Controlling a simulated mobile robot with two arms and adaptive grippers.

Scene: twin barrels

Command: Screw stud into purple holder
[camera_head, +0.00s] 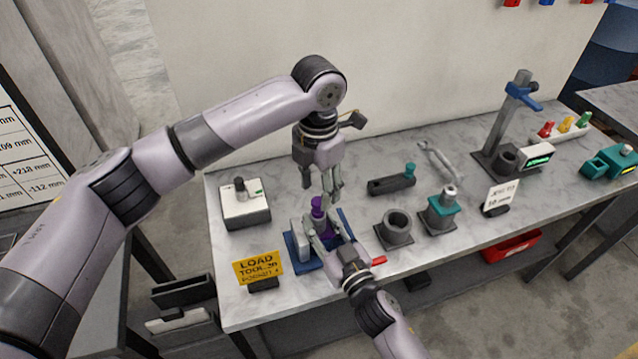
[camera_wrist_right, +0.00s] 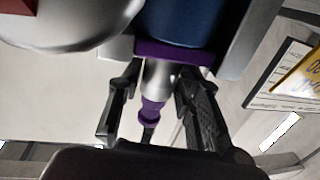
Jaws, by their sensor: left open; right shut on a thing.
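The purple holder (camera_head: 317,213) stands upright over a blue base (camera_head: 301,262) near the front left of the table. In the right wrist view it shows a purple collar (camera_wrist_right: 172,50), a silver taper and a narrow purple end (camera_wrist_right: 152,109) with a dark tip. My right gripper (camera_head: 324,233) comes from the front and is shut on the purple holder; its fingers (camera_wrist_right: 160,100) flank it in the wrist view. My left gripper (camera_head: 322,188) points down just above the holder, open. Whether the purple end is a separate stud, I cannot tell.
A white box (camera_head: 245,208) stands at left, and a yellow sign (camera_head: 257,267) at the front. To the right are a grey ring holder (camera_head: 395,229), a teal-topped stand (camera_head: 439,212) and a dark block (camera_head: 391,185). A tall grey stand (camera_head: 507,120) is farther right.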

